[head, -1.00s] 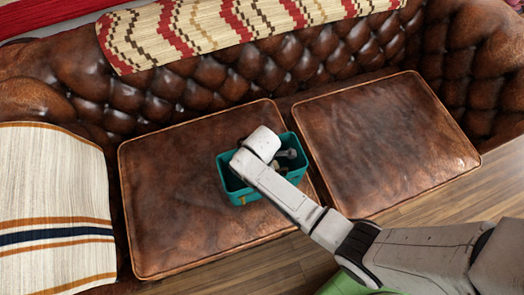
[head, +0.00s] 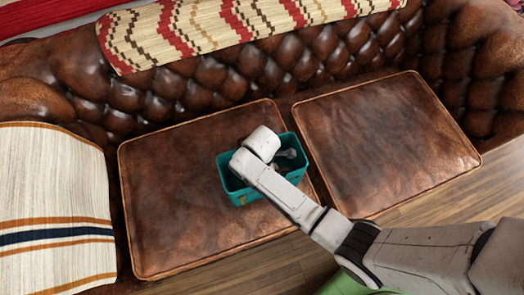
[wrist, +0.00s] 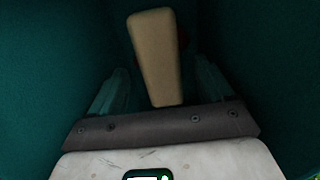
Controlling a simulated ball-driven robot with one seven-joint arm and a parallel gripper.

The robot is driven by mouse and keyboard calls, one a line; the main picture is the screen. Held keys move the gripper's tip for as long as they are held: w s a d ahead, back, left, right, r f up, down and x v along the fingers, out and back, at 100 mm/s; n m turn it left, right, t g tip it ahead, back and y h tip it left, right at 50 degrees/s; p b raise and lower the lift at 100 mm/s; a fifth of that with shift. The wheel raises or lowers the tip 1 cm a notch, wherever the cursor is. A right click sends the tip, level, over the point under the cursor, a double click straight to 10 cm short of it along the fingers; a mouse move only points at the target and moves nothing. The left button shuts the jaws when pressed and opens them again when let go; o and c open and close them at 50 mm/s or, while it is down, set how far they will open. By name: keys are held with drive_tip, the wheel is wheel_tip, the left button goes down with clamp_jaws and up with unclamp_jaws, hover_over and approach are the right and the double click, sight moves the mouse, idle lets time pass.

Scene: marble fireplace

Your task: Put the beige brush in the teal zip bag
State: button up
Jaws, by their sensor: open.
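The teal zip bag (head: 240,195) stands open on the left seat cushion of the brown leather sofa. My gripper (wrist: 160,88) is down inside the bag, and teal walls surround it in the wrist view. Its fingers are apart. The beige brush (wrist: 155,55) is a pale elongated block inside the bag, ahead of and between the fingers, with no clear grip on it. In the head view my wrist covers much of the bag's opening, and I cannot make out the brush there.
The left cushion (head: 180,190) is clear around the bag. The right cushion (head: 390,140) is empty. A striped cream blanket (head: 50,190) lies at the left, and a patterned throw (head: 210,30) hangs over the backrest. Wooden floor (head: 420,200) shows in front.

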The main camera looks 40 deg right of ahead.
wheel_tip(320, 180, up, 12)
drive_tip(key=p, duration=0.2)
drive_tip(key=shift+r, duration=0.2)
drive_tip(key=shift+r, duration=0.1)
wheel_tip(320, 180, up, 10)
drive_tip(key=p, duration=1.1)
drive_tip(key=shift+f, duration=0.2)
idle(0.3)
drive_tip(key=s+d+r+m, duration=0.4)
drive_tip(key=s+m, duration=0.3)
drive_tip(key=s, duration=0.1)
drive_tip(key=s+d+r+m+t, duration=0.1)
drive_tip(key=s+d+r+m, duration=0.3)
drive_tip(key=s+m, duration=0.4)
drive_tip(key=shift+s+r, duration=0.25)
drive_tip(key=shift+r, duration=0.05)
